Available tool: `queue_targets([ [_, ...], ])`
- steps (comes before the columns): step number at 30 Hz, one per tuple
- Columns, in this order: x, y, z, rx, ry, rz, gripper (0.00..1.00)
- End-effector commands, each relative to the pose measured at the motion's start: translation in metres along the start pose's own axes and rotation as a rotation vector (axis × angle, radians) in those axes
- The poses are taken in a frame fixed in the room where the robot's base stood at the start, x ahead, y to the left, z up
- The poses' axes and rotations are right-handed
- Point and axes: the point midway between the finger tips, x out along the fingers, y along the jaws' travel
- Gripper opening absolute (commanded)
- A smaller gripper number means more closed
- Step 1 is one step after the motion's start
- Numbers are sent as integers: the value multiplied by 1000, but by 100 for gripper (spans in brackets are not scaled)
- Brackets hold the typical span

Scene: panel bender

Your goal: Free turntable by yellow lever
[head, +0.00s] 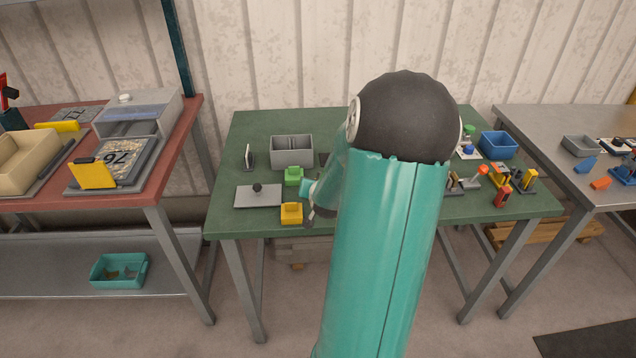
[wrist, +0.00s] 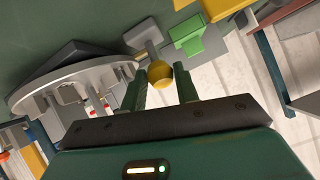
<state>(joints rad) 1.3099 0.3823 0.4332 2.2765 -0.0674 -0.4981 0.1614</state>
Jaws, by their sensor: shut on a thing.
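A yellow ball knob, the end of the yellow lever (wrist: 157,85), sits beside the turntable's rim, next to a grey block. My gripper (wrist: 160,84) is shut on this knob, with one green finger on each side of it.
A blue bin (head: 498,147) and several small fixtures stand right.

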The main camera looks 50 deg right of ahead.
Motion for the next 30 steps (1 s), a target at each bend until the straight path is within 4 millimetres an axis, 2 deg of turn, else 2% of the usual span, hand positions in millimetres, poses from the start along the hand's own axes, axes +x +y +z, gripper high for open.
queue_targets([
  [19, -1, 3, 1, -3, 56, -15, 0],
  [20, -1, 3, 1, -3, 56, -15, 36],
  [22, -1, 3, 2, -3, 56, -15, 50],
  [30, -2, 3, 2, -3, 55, -14, 52],
])
